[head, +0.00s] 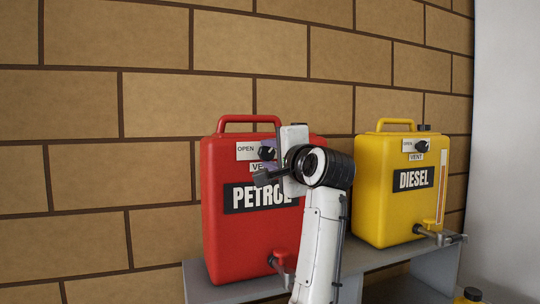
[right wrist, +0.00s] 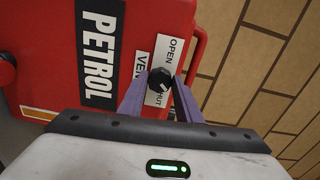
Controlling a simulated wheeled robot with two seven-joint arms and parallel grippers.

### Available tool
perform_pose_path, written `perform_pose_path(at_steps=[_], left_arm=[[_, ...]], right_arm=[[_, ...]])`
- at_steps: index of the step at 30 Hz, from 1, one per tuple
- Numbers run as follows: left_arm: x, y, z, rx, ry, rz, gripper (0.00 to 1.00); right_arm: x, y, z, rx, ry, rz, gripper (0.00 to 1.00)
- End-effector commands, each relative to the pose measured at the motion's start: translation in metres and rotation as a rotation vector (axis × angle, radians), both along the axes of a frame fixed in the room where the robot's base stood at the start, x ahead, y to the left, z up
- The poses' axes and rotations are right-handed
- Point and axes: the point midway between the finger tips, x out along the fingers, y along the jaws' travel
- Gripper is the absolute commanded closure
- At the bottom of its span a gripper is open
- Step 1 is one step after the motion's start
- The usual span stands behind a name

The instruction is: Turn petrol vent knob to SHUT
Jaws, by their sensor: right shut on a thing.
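The red petrol can (head: 225,220) stands on a grey shelf, with its PETROL label facing me. Its black vent knob (head: 267,153) sits on a white plate with OPEN at the left. The knob also shows in the right wrist view (right wrist: 160,79), beside the OPEN lettering and a partly hidden SHUT. My right gripper (right wrist: 158,94) has its purple fingers on either side of the knob and is shut on it. In the head view my right gripper (head: 268,164) partly covers the label and plate. The knob's exact pointing direction is hard to tell. My left gripper is not in view.
A yellow diesel can (head: 385,215) with its own vent knob (head: 422,146) stands to the right on the grey shelf (head: 215,292). Taps stick out low on both cans. A brick wall (head: 120,100) is behind them.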

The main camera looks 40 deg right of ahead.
Motion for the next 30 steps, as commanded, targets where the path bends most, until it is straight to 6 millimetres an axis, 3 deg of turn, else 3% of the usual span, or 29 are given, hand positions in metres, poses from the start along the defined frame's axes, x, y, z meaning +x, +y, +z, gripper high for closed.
perform_pose_path(at_steps=[22,23,24,26,30], left_arm=[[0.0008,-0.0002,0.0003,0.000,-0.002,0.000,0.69],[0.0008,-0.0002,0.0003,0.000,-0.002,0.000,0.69],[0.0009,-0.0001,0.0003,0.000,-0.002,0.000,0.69],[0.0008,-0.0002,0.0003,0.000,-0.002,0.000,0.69],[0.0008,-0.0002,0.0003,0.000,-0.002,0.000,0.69]], right_arm=[[0.0001,-0.0006,-0.0015,0.086,-0.017,-0.001,0.92],[0.0001,-0.0006,-0.0015,0.086,-0.017,-0.001,0.66],[0.0001,-0.0005,-0.0015,0.086,-0.017,-0.001,0.59],[0.0001,-0.0005,-0.0013,0.085,-0.017,-0.001,0.50],[0.0000,-0.0004,-0.0007,0.084,-0.018,-0.001,0.50]])
